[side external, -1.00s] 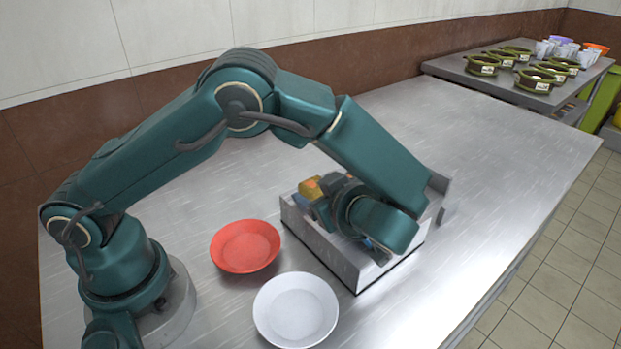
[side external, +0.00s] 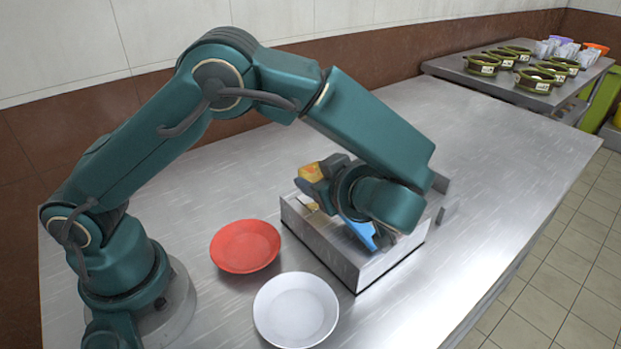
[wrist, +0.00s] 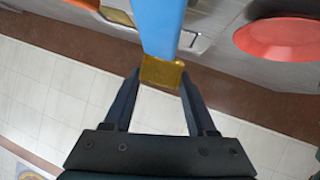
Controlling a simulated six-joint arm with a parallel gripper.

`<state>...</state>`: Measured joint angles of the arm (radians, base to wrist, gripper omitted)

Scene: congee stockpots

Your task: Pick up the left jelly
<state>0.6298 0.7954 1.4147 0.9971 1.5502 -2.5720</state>
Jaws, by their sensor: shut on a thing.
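A yellow-orange jelly (side external: 311,172) is between my gripper's fingers (side external: 321,178), above the left end of a metal box (side external: 318,238). In the wrist view my gripper (wrist: 160,80) is shut on the yellow jelly (wrist: 161,72), with a fingertip at each side. A long blue piece (side external: 361,234) slants below my gripper at the box. It meets the jelly in the wrist view (wrist: 160,25); I cannot tell whether they are joined. My wrist hides much of the box's inside.
A red bowl (side external: 245,246) and a white bowl (side external: 296,308) stand left of the box on the steel table (side external: 500,165). The table's right side is clear. Green-rimmed pots (side external: 481,64) stand on another table at the back right.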

